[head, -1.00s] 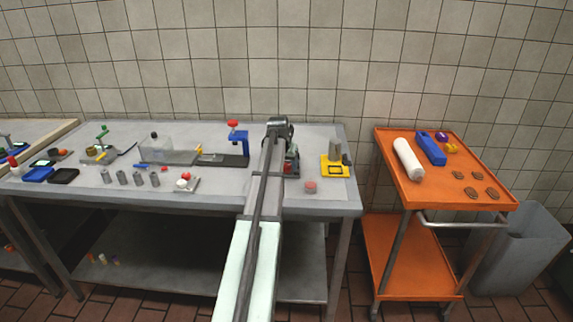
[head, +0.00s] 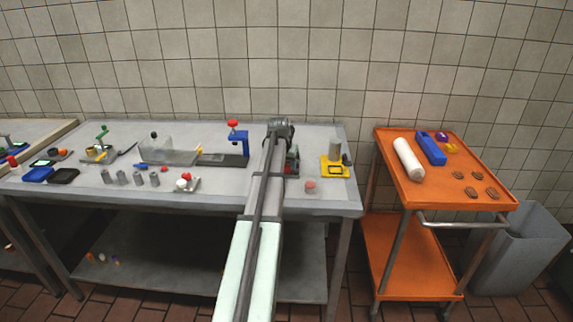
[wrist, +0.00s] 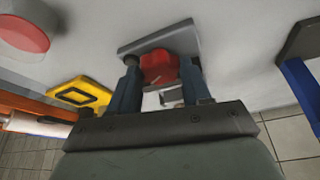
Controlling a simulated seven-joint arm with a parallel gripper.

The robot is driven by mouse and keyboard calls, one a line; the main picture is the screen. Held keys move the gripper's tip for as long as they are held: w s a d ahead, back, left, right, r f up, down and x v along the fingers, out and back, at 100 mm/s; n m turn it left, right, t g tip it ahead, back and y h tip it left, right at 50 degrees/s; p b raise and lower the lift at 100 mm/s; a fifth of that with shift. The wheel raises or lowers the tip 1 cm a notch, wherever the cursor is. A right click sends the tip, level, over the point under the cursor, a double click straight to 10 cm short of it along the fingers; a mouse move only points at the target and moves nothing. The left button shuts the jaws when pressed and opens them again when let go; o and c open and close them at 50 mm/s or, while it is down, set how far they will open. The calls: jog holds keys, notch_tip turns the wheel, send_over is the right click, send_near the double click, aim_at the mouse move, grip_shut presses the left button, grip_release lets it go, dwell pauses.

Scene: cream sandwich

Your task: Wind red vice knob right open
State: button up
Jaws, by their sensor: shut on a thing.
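The red vice knob (wrist: 159,67) shows in the wrist view between the two dark fingers of my gripper (wrist: 160,82). My gripper is shut on the knob. A grey vice plate (wrist: 158,38) lies around and behind the knob in that view. In the head view my arm covers most of the vice, and only a part of it with a bit of red (head: 291,167) shows to the right of the arm. The gripper's fingers are hidden there.
A yellow-based fixture (head: 335,172) stands to the right of the vice, and a pink-red round piece (head: 310,186) lies in front of it. A blue stand with a red top (head: 238,140) is to the left. The orange trolley (head: 425,200) stands right of the table.

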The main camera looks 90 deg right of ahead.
jog(key=shift+s+n+t, duration=0.15)
jog(key=shift+n+t, duration=0.4)
jog(key=shift+n, duration=0.85)
jog(key=shift+s+n+t, duration=0.1)
jog(key=shift+n+t, duration=0.45)
jog(key=shift+n, duration=0.85)
jog(key=o, duration=0.8)
jog(key=shift+r, duration=0.1)
jog(key=v, duration=1.3)
jog(key=shift+s+a+r, duration=0.1)
jog(key=shift+s+r, duration=0.05)
jog(key=shift+r, duration=0.15)
